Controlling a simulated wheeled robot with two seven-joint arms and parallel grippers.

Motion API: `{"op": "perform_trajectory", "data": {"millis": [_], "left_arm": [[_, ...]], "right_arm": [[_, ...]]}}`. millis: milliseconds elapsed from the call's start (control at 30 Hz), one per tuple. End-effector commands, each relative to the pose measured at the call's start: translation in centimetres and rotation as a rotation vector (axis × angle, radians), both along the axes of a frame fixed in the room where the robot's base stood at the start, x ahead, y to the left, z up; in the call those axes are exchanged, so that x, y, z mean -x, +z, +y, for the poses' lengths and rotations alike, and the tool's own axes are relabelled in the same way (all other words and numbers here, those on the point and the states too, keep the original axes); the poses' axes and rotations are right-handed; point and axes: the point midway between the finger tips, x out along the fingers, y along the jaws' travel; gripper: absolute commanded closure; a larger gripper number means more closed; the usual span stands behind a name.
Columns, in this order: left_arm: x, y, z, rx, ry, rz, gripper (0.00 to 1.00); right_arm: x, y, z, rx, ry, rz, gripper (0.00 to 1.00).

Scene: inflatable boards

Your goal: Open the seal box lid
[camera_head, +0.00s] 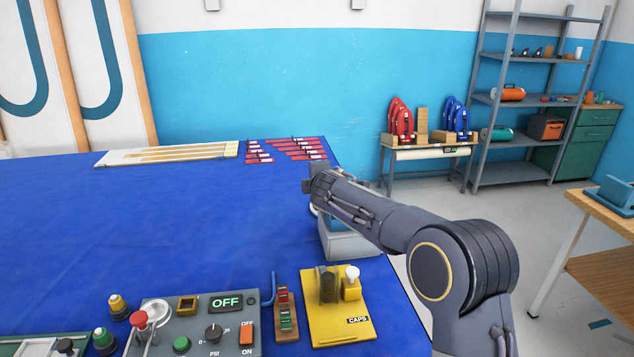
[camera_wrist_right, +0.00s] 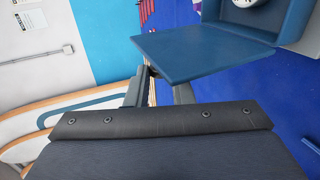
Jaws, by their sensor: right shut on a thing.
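The seal box (camera_head: 350,243) is a grey-blue box at the right edge of the blue-covered table, partly hidden behind my right arm. In the right wrist view its blue wall (camera_wrist_right: 292,20) shows at the top right. Its lid (camera_wrist_right: 200,52) is a flat blue panel swung away from the box, so the inside shows with part of a white round thing (camera_wrist_right: 240,2). My right gripper (camera_head: 318,187) is above the box; in the wrist view its fingers (camera_wrist_right: 166,88) are shut at the lid's near edge. My left gripper is out of view.
A control panel (camera_head: 200,330) showing OFF, a small red-and-green rack (camera_head: 286,318) and a yellow CAPS tray (camera_head: 345,325) stand in front of the box. Red-and-white strips (camera_head: 290,150) and a pale board (camera_head: 165,154) lie at the back. The table's middle is clear.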

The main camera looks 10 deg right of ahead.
Motion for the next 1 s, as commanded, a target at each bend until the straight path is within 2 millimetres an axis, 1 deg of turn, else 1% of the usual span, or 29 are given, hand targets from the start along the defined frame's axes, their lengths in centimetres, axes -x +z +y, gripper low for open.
{"op": "perform_trajectory", "data": {"millis": [33, 167, 400, 500, 567, 833, 1000], "left_arm": [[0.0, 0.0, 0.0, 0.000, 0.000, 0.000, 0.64], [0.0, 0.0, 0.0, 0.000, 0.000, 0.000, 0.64], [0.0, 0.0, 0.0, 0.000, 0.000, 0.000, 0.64], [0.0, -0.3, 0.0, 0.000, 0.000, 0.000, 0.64], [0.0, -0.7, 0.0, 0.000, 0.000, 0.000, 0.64], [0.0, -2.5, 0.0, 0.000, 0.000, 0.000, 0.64], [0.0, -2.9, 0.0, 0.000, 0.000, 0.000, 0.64]], "right_arm": [[0.0, -0.1, 0.0, 0.000, 0.001, 0.002, 0.75], [0.0, -0.1, 0.0, -0.001, 0.001, 0.001, 0.58], [0.0, 0.0, 0.0, -0.001, 0.001, 0.000, 0.58], [0.4, 0.1, 0.0, -0.002, 0.000, -0.001, 0.58], [1.0, 0.3, 0.0, -0.003, 0.001, -0.002, 0.58], [5.3, 1.9, 0.0, -0.003, 0.001, -0.001, 0.58], [6.9, 2.7, -0.1, -0.002, 0.001, 0.000, 0.58]]}}
